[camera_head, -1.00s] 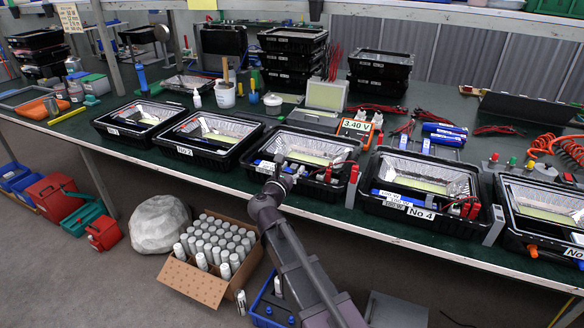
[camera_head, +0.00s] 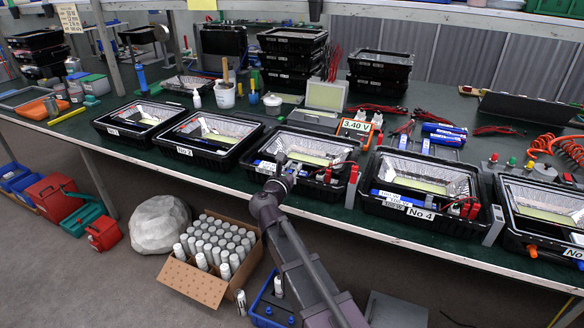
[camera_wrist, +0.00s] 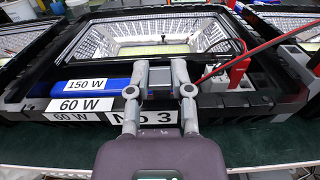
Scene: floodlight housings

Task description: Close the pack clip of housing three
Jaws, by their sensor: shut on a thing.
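Housing three (camera_head: 262,178) is a black open floodlight housing near the table's front edge, with a reflective inside. In the wrist view its front wall carries the label No 3 (camera_wrist: 160,118). A blue pack (camera_wrist: 105,85) lies inside at the left, beside 150 W and 60 W labels. A red connector (camera_wrist: 239,70) with a red lead stands at the right. My gripper (camera_wrist: 160,74) is over the front rim, its fingers close around a small grey piece that appears to be the pack clip. The fingers hide most of it, so its position is unclear. My gripper also shows in the head view (camera_head: 283,164).
Housing No 2 (camera_head: 187,151) stands to the left and housing No 4 (camera_head: 398,207) to the right. An orange meter reading 3.40 V (camera_head: 356,126) stands behind. A carton of white cans (camera_head: 190,280) and a grey rock (camera_head: 160,224) are on the floor.

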